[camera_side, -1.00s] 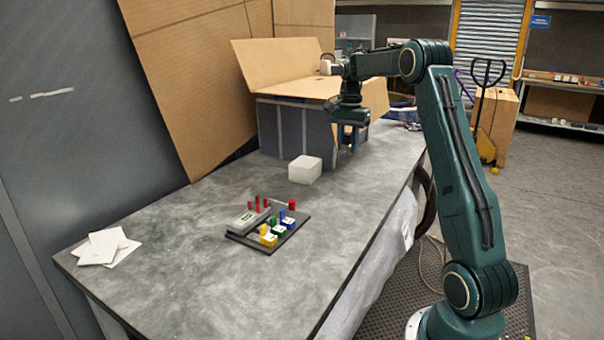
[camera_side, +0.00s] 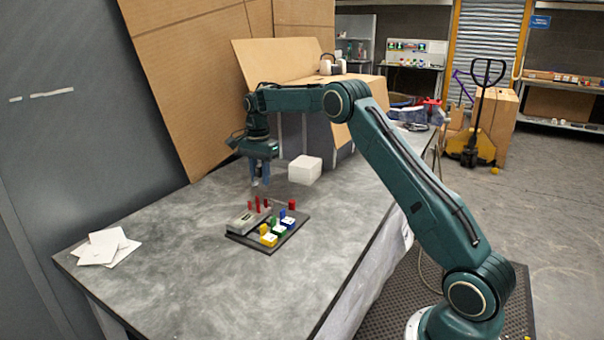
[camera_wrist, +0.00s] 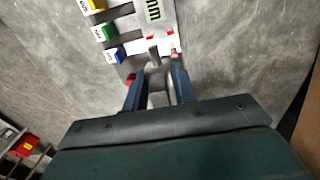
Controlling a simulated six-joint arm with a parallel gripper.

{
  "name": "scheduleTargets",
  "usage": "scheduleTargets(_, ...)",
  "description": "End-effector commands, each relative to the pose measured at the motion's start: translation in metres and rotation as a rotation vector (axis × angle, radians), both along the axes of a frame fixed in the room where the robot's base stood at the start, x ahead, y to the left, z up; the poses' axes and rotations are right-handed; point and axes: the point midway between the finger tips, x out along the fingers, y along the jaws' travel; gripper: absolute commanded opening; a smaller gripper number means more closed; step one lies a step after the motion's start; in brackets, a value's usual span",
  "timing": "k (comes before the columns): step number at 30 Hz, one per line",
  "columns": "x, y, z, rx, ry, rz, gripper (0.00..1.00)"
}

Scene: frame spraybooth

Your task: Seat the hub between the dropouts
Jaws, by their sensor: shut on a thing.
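My gripper (camera_side: 260,182) hangs pointing down above the far left edge of a dark fixture board (camera_side: 240,238). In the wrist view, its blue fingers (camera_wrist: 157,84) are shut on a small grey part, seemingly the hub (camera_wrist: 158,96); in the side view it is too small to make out. The board carries several upright red posts (camera_side: 257,203) at the back, perhaps the dropouts, partly seen beyond the fingers in the wrist view. A grey labelled block (camera_side: 243,221) and yellow (camera_side: 268,237), green and blue blocks stand in front. The hub appears apart from the posts.
A white block (camera_side: 305,170) stands on the table behind the board. White paper sheets (camera_side: 106,246) lie at the near left. A cardboard box (camera_side: 358,105) stands at the far end, and cardboard panels (camera_side: 190,85) lean at the left.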

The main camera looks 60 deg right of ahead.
Motion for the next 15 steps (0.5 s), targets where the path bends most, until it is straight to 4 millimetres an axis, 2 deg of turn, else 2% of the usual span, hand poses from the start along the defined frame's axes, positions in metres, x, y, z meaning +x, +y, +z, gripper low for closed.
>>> scheduleTargets(4,0.0067,0.0101,-0.0036,0.000,-0.001,0.004,0.00)
scheduleTargets(15,0.0073,0.0112,-0.0038,-0.001,-0.002,0.003,0.00)
